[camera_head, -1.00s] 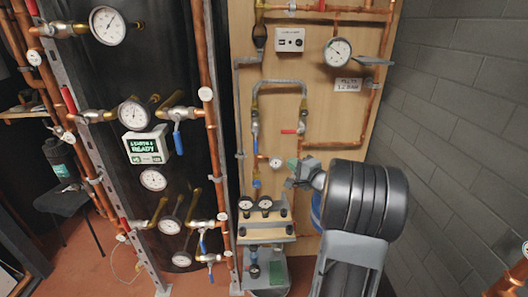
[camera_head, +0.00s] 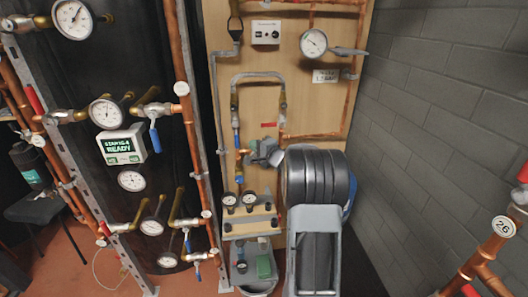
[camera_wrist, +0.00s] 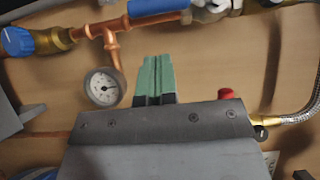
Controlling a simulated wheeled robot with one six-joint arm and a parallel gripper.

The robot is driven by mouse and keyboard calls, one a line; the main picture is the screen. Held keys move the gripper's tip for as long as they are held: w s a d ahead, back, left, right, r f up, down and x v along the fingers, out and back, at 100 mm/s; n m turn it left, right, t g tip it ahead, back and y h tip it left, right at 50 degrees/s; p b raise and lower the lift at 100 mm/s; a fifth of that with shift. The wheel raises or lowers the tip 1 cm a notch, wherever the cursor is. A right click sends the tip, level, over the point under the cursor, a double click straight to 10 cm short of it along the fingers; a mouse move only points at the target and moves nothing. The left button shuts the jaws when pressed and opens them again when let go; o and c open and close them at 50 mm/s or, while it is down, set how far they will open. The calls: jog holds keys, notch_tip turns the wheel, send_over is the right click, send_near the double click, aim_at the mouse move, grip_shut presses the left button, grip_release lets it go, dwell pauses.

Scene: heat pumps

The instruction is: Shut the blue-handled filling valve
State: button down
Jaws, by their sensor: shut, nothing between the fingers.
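On the wooden panel, a blue lever handle (camera_head: 236,140) lies along the left leg of the pipe loop. In the wrist view this handle (camera_wrist: 158,6) is at the top edge, in line with the copper pipe and partly cut off. A blue round knob (camera_head: 239,180) sits lower on the same pipe; it also shows at the wrist view's upper left (camera_wrist: 18,40). My gripper (camera_head: 256,151) is just right of this pipe, below the lever. Its green fingertips (camera_wrist: 152,62) are together and empty, pointing at the pipe, apart from the handle in the picture.
A small gauge (camera_wrist: 104,87) on a copper branch is close beside my fingers. A red handle (camera_head: 269,125) is just above my gripper, and a braided hose (camera_wrist: 300,112) is at the wrist view's right. Other blue levers (camera_head: 154,138) are on the left pipework. A block wall (camera_head: 440,110) stands right.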

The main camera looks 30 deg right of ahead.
aim_at(236, 136)
jog(key=shift+w+a, duration=0.5)
jog(key=shift+a, duration=0.3)
jog(key=shift+w+a, duration=0.5)
jog(key=shift+a, duration=0.25)
jog(key=shift+a, duration=0.1)
jog(key=shift+w+a+m, duration=0.1)
jog(key=shift+m, duration=0.2)
jog(key=shift+f+t, duration=0.1)
jog(key=shift+t, duration=0.2)
